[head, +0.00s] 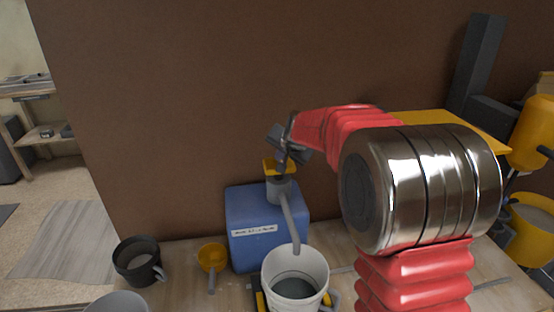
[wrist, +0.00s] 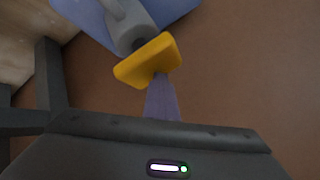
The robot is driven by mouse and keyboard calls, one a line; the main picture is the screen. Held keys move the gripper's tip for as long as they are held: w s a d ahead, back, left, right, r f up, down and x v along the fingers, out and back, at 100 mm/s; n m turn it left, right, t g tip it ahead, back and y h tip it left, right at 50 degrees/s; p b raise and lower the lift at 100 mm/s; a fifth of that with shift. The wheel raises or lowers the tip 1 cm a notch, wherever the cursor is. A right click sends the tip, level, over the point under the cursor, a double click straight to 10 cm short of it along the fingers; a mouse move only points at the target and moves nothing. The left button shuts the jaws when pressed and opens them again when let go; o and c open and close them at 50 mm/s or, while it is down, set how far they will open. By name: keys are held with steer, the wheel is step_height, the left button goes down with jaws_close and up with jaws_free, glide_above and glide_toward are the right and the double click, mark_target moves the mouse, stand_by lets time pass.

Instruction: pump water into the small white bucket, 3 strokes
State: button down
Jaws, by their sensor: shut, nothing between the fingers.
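A blue canister (head: 262,252) with a pale label stands against the brown wall. On top are a grey pump collar (head: 281,190) and a yellow pump head (head: 272,166), which also shows in the wrist view (wrist: 148,62). A grey spout (head: 292,222) slopes down from the collar to the small white bucket (head: 284,262). The bucket stands upright in front of the canister, with a grey surface inside; how full it is I cannot tell. My gripper (head: 281,158) is shut and empty, its tips right at the top of the pump head. Whether they touch it I cannot tell.
A dark mug-like pot (head: 128,262) and a yellow scoop (head: 212,258) stand left of the canister on the wooden worktop. A grey round vessel (head: 118,304) is cut off at the bottom edge. A yellow bucket (head: 527,245) is at right. The brown wall (head: 190,110) is close behind.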

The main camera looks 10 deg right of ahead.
steer(key=shift+r, duration=1.45)
steer(key=shift+r, duration=0.1)
steer(key=shift+r, duration=2.4)
stand_by(0.4)
step_height(320, 180, up, 4)
steer(key=shift+f, duration=0.15)
steer(key=shift+f, duration=4.45)
